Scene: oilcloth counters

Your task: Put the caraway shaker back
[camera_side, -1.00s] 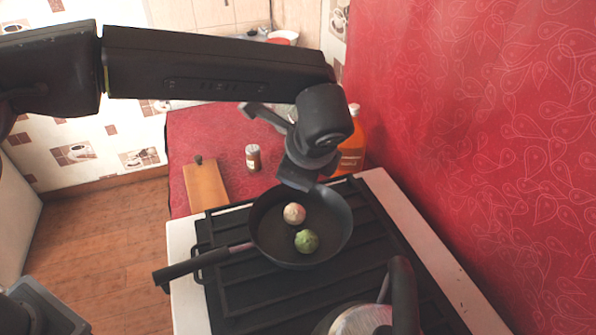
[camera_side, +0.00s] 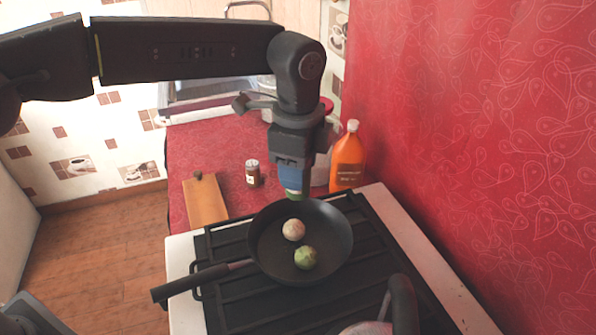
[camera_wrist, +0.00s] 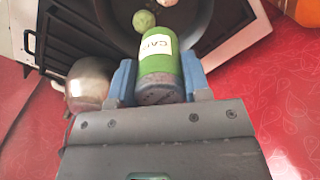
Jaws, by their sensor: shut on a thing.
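My gripper (camera_side: 294,180) points down just behind the far rim of the frying pan in the side view. Its blue fingers are shut on a green shaker (camera_wrist: 160,72). In the wrist view the shaker lies between the two fingers, with a white label of which "CAR" seems readable and a dark grey, speckled end nearest the wrist. In the side view only a little green shows below the fingers; the rest is hidden. From the side view I cannot tell its exact height.
The frying pan (camera_side: 262,262) on the black hob holds a pale ball (camera_side: 293,229) and a green ball (camera_side: 305,258). A metal kettle (camera_wrist: 90,82) also shows.

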